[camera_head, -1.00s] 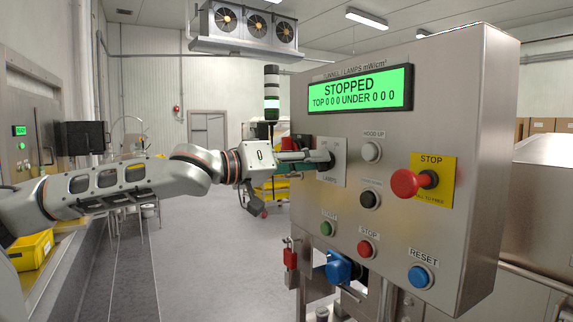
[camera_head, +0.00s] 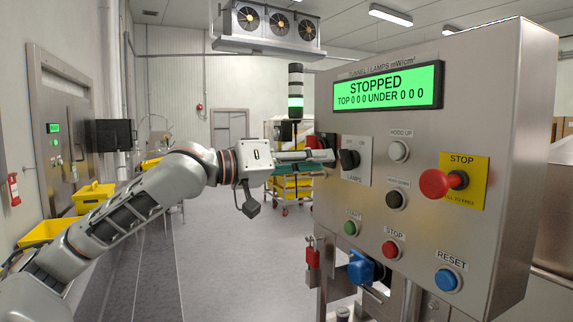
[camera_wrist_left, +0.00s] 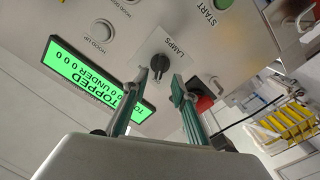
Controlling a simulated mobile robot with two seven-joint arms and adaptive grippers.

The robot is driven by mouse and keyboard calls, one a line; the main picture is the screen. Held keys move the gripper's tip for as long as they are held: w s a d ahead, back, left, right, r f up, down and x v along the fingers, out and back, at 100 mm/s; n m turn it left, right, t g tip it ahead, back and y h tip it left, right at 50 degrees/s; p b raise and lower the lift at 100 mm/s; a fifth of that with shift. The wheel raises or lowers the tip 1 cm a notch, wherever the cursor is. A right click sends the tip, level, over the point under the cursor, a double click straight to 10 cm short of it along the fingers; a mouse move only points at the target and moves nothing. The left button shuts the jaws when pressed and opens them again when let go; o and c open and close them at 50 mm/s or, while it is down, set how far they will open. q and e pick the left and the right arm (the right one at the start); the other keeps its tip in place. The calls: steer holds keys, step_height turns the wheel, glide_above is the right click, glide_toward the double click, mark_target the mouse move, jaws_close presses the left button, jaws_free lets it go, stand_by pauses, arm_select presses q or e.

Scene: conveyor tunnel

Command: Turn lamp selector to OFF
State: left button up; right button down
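The lamp selector (camera_head: 347,160) is a black knob on a white plate marked LAMPS (camera_head: 359,172), at the left of the steel control panel. It also shows in the left wrist view (camera_wrist_left: 159,64). I cannot tell clearly which mark it points to. My left gripper (camera_head: 328,157) is just left of the knob in the head view. In the left wrist view its two green-grey fingers (camera_wrist_left: 158,77) are spread and empty, with the knob just beyond and between their tips. The display (camera_head: 388,88) reads STOPPED, TOP 0 0 0 UNDER 0 0 0. My right gripper is out of view.
Close around the selector are a grey button (camera_head: 398,151), a black button (camera_head: 396,199), green START (camera_head: 351,228) and red STOP (camera_head: 391,249). A red mushroom stop (camera_head: 440,183) sticks out on the right. A red-black fitting (camera_wrist_left: 204,103) is on the panel's side. The aisle floor (camera_head: 240,260) is clear.

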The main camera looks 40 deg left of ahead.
arm_select(q)
steer(key=v, duration=0.6)
steer(key=shift+s, duration=0.15)
